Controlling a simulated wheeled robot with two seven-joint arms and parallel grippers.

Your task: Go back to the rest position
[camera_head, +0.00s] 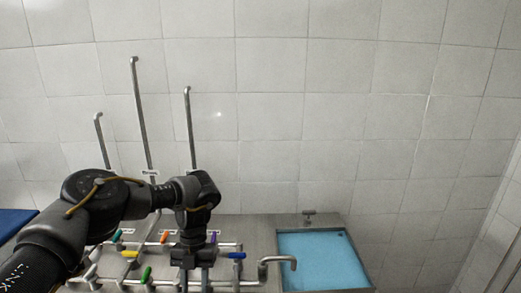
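My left arm enters from the lower left of the head view. It reaches over a pipe bench, and my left gripper (193,262) points down among the pipes. The gripper is seen from above and its fingertips are hard to make out, so I cannot tell whether it is open or shut. A blue valve handle (236,255) lies just right of it, and a purple handle (213,238) is close behind. My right gripper is not in view.
Orange (165,237), yellow (130,253) and green (146,274) handles sit left of the gripper. Tall bent pipes (140,110) rise behind the arm against the tiled wall (330,110). A blue basin (320,262) with a small tap (309,214) is on the right.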

